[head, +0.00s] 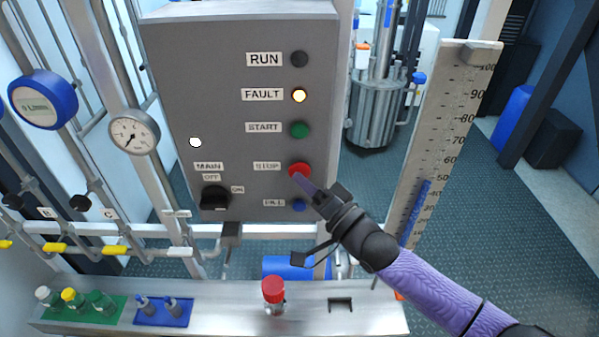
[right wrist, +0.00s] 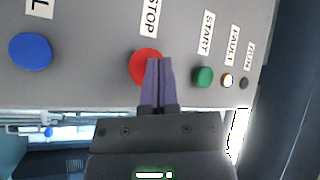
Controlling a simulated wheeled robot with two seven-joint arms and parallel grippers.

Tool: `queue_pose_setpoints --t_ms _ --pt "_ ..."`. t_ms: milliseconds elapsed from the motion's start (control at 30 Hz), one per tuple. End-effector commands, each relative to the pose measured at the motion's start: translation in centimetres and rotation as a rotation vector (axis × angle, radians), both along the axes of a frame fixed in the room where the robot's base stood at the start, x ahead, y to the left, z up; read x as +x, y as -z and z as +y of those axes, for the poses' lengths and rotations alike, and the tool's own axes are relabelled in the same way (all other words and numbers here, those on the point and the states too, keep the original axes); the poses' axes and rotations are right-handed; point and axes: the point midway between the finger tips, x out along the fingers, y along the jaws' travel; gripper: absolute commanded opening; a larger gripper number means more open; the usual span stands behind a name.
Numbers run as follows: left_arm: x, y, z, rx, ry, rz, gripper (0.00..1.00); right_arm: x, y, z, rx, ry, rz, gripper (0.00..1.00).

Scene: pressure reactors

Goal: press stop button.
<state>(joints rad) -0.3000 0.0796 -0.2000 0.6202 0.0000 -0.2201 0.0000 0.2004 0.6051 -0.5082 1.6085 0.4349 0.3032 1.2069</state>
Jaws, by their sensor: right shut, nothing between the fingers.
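The red stop button (head: 299,170) sits on the grey control panel (head: 225,100), right of its STOP label. My right gripper (head: 299,178) is shut and empty, with its purple fingertips at the lower edge of the button. In the right wrist view the shut fingers (right wrist: 158,62) overlap the red stop button (right wrist: 143,64) and hide part of it. I cannot tell whether the tips touch it or how far it is pushed in. My left gripper is not in view.
A black main switch (head: 214,197) is left. A level scale (head: 447,130) stands right.

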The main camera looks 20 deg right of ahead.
Motion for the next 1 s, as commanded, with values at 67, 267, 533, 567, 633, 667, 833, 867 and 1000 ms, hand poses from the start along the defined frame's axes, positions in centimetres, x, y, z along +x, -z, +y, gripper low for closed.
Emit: queue_pose_setpoints --t_ms 67,267,533,567,633,667,833,867,1000 --pt "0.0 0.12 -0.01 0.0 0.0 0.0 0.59 0.09 0.06 -0.03 0.0 0.0 0.0 0.0" --pt "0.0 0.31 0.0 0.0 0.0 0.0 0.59 0.33 0.05 -0.09 0.0 0.0 0.0 0.0" --pt "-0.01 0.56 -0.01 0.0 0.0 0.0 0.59 0.64 0.03 -0.17 0.0 -0.001 -0.001 0.0" --pt "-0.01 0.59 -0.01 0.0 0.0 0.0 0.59 0.68 0.03 -0.18 0.0 -0.001 -0.001 0.0" --pt "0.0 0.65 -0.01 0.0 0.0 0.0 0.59 0.75 0.04 -0.21 0.0 -0.001 -0.001 0.0" --pt "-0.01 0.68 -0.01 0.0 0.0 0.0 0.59 0.79 0.04 -0.22 0.0 0.0 0.0 0.0" --pt "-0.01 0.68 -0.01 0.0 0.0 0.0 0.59 0.84 -0.01 -0.25 0.001 0.0 0.0 0.0" --pt "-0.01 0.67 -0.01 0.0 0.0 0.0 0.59 0.84 -0.01 -0.25 0.0 0.0 0.0 0.0" --pt "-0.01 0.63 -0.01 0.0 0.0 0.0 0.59 0.81 -0.03 -0.24 0.0 0.0 0.0 0.0"
